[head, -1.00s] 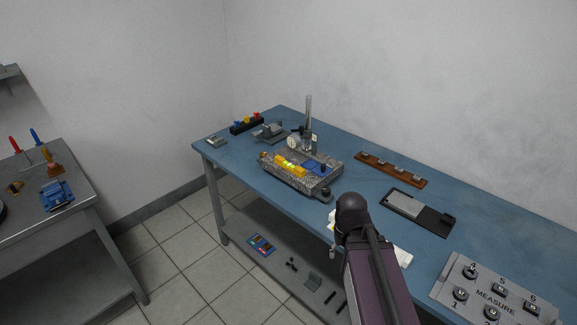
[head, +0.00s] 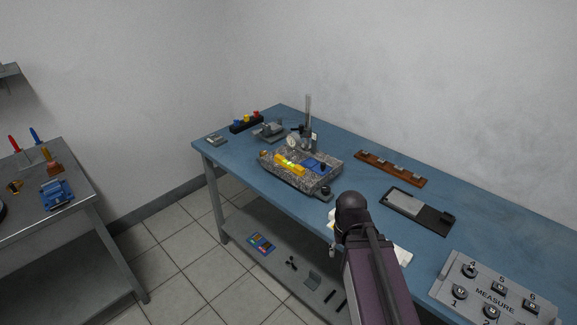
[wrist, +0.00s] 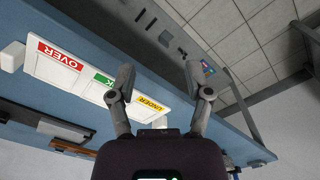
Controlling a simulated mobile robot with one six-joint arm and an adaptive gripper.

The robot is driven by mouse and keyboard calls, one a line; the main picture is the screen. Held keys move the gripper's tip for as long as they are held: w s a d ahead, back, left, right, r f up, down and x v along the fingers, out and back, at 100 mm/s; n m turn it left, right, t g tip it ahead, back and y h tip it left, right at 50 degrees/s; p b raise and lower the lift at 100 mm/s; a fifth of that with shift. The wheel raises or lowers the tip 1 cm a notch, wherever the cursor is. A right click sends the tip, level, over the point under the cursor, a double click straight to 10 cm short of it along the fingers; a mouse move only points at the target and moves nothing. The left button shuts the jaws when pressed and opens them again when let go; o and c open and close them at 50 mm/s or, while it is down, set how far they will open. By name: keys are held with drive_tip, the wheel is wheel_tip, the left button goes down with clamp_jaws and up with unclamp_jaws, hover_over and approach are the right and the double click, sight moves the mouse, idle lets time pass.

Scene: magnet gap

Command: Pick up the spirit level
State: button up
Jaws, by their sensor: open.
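The spirit level (head: 290,164) is a yellow bar with a bright vial, lying on the speckled granite plate (head: 318,184) on the blue bench. It is not seen in the wrist view. My gripper (wrist: 157,84) is open and empty in the wrist view, its two fingers spread apart near the bench's front edge. In the head view the gripper is hidden behind my arm, which reaches over the front right of the granite plate, apart from the level.
A white tray with OVER and UNDER labels (wrist: 85,84) lies on the bench near my gripper. A gauge stand (head: 308,125) rises behind the level. A wooden rack (head: 390,168), a dark tray (head: 435,219) and the MEASURE board (head: 470,292) stand to the right.

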drive_tip(key=w, duration=0.1)
drive_tip(key=m+t+y+b, duration=0.6)
drive_tip(key=m+t+y, duration=0.4)
drive_tip(key=m, duration=1.7)
approach(299, 167)
drive_tip(key=shift+s+d+r, duration=0.65)
drive_tip(key=shift+s+r, duration=0.05)
drive_tip(key=shift+s, duration=0.15)
drive_tip(key=b+x, duration=0.1)
drive_tip(key=x, duration=0.3)
drive_tip(key=b+x, duration=0.1)
drive_tip(key=x, duration=0.2)
drive_tip(key=shift+d+f+b, duration=0.1)
drive_tip(key=shift+f+b, duration=0.2)
drive_tip(key=shift+x, duration=0.8)
